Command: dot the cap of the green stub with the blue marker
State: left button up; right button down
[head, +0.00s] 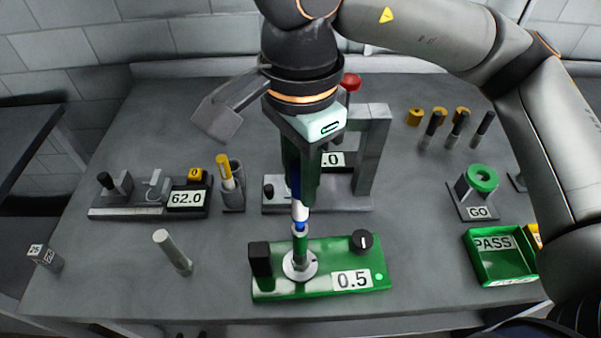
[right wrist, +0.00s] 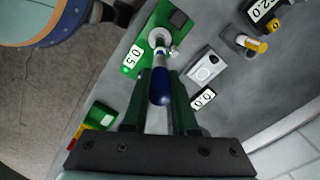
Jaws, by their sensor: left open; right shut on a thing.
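The green stub (head: 300,249) stands upright in a pale round seat on the green 0.5 fixture (head: 327,290). Its small grey cap faces up, just below the marker. My right gripper (head: 300,190) points down, shut on the blue and white marker (head: 299,211). The marker is also seen in the right wrist view (right wrist: 161,87), its lower end over the stub. The marker's tip is at or just above the cap; I cannot tell if they touch. My left gripper (head: 188,335) shows only as dark fingertips at the bottom edge, apart and empty, away from the stub.
A black block (head: 260,259) and a black knob (head: 362,240) flank the stub. Behind are a grey press frame (head: 373,150) and a cup (head: 232,196) with a yellow marker. A green PASS tray (head: 500,257) is right.

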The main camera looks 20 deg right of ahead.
dwell(0.5)
jog(key=shift+r+p, duration=2.05)
jog(key=shift+r, duration=1.4)
jog(key=w+d+f+n, duration=0.3)
jog(key=d+f+n, duration=0.2)
jog(key=f+n, duration=0.2)
jog(key=w+d+f+n, duration=0.3)
jog(key=d+f+n, duration=0.2)
jog(key=f, duration=0.5)
jog(key=n, duration=0.2)
jog(key=shift+d+f+n, duration=0.3)
jog(key=shift+f, duration=0.05)
jog(key=shift+r, duration=0.1)
